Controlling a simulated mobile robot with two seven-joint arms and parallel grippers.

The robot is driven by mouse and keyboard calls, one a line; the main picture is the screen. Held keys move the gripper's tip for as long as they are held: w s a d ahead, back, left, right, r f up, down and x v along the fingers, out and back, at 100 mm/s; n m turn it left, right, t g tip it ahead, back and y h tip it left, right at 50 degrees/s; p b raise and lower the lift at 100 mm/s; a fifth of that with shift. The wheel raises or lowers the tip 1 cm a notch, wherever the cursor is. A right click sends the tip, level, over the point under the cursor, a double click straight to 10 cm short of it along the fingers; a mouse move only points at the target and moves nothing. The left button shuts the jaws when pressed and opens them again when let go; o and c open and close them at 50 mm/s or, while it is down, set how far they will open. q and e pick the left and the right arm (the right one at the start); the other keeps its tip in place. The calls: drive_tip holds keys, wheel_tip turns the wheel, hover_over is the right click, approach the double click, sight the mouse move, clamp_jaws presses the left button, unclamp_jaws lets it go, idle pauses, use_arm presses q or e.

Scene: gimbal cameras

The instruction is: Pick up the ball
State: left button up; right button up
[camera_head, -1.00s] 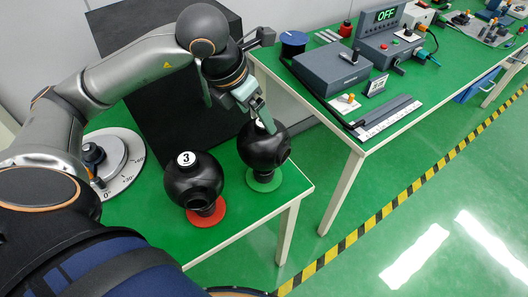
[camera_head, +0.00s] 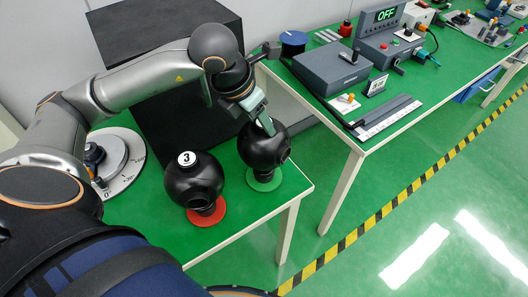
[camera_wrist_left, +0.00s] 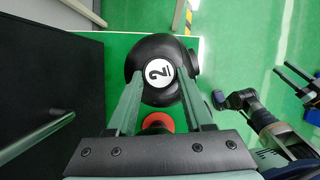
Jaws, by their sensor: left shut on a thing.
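A black ball marked 2 (camera_head: 262,150) is over a green disc (camera_head: 265,182) near the right end of the low green table. My left gripper (camera_head: 266,125) reaches down onto its top from the upper left. In the left wrist view the gripper (camera_wrist_left: 158,90) has its two grey-green fingers on either side of the ball (camera_wrist_left: 150,50), shut on it, with the white 2 label between them. A second black ball marked 3 (camera_head: 193,180) is over a red disc (camera_head: 205,212) to the left.
A large black box (camera_head: 175,95) stands behind the balls. A round dial plate (camera_head: 122,150) lies at the left of the low table. A taller green table (camera_head: 420,100) with devices and a ruler is at the right. Yellow-black floor tape (camera_head: 400,205) borders free floor.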

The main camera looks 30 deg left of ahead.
use_arm(q)
drive_tip(key=shift+s+f, duration=0.1)
drive_tip(key=shift+f, duration=0.1)
clamp_jaws()
drive_tip(key=shift+r, duration=0.1)
